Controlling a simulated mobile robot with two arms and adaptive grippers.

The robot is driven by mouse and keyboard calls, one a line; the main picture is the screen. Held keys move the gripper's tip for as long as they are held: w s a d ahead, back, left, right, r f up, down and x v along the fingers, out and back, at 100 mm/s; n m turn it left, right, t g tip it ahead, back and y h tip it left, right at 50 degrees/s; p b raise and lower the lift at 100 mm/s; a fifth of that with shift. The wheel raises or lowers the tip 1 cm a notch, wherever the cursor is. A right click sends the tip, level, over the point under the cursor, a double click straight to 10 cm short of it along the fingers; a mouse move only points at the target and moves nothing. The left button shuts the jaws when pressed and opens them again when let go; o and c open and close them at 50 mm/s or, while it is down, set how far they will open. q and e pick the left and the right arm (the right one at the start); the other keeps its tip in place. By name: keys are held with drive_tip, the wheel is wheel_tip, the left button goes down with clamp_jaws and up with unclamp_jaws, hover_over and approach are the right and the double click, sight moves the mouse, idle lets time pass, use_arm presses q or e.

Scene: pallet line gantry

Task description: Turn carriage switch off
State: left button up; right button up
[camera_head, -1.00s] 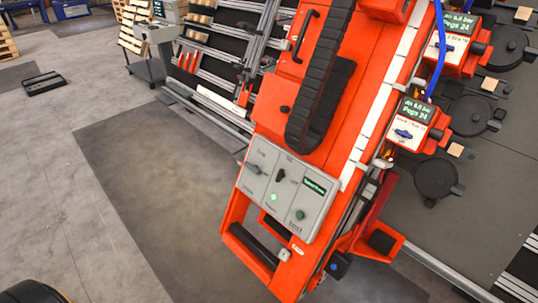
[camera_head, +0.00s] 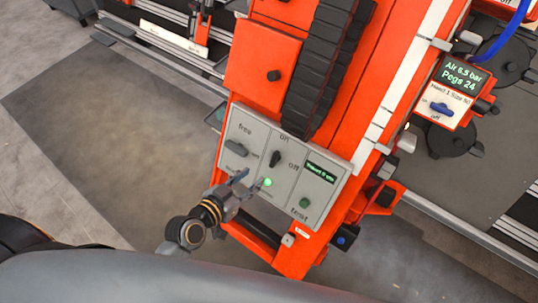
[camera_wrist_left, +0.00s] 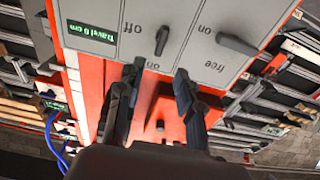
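The grey control panel (camera_head: 268,178) is on the red carriage (camera_head: 268,75). Its middle black switch (camera_head: 275,158) has "on" and "off" labels; its handle lies roughly in line with "on". The switch also shows in the left wrist view (camera_wrist_left: 161,40). My left gripper (camera_head: 251,183) is open and empty at the panel's lower edge in the head view. In the left wrist view its fingers (camera_wrist_left: 158,77) are spread, with the switch beyond the gap, apparently untouched. My right gripper is not in view.
A second black switch (camera_head: 236,149) labelled "free" sits left of the middle one. A green test button (camera_head: 304,202) and a display (camera_head: 321,173) are on the right. A feed box with a blue knob (camera_head: 441,109) stands farther right.

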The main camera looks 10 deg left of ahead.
sight(272, 160)
use_arm(q)
drive_tip(key=x, duration=1)
drive_tip(key=shift+w+d+f, duration=0.2)
drive_tip(key=shift+w+f, duration=0.05)
drive_tip(key=shift+w, duration=0.25)
clamp_jaws()
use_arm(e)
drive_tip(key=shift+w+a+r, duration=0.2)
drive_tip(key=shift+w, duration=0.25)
